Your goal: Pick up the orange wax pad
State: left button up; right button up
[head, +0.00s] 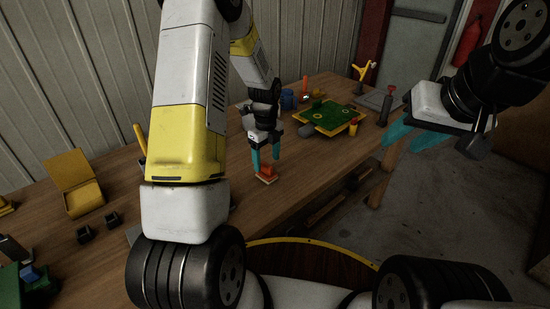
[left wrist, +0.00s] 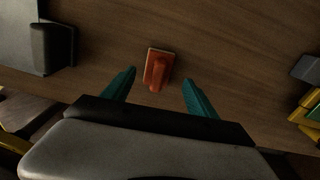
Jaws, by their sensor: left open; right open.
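The orange wax pad (head: 267,174) lies on the wooden workbench (head: 210,160), with a raised orange grip on a flat base that has a pale edge. It also shows in the left wrist view (left wrist: 158,70), just beyond and between the fingertips. My left gripper (head: 265,160) has teal fingers pointing down at the pad, open and with nothing between them. In the left wrist view its fingers (left wrist: 158,80) stand apart on either side of the pad, not visibly touching it. My right gripper (head: 398,133) is open and empty, off the right side of the bench.
A green board with a yellow border (head: 332,116) lies farther back, with a grey cylinder (head: 306,131) beside it. A yellow box (head: 75,183) and small black blocks (head: 84,235) are at the left. The bench around the pad is clear.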

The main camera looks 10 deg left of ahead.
aim_at(266, 164)
pick_arm(q)
notch_tip(266, 164, down, 4)
jog(key=shift+a+f, duration=0.15)
jog(key=shift+f, duration=0.05)
jog(key=shift+c, duration=0.5)
jog(key=shift+s, duration=0.1)
grip_shut()
